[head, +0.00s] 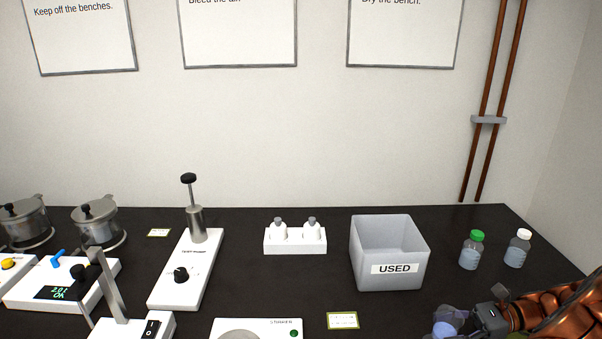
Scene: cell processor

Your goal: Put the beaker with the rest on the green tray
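My gripper (468,318) is at the bottom right, reaching in from the right edge. It appears shut on a clear, bluish beaker (446,326), which is partly cut off by the bottom edge of the picture. The beaker is in front of the grey USED bin and seems to be above the dark bench. How the fingers sit around it shows only in part. No green tray is in view.
A grey open bin marked USED (397,281) stands on the dark bench (345,297). Right of it are a green-capped bottle (470,256) and a white-capped bottle (517,252). A white rack (295,246) holds two small bottles. White devices and metal pots fill the left.

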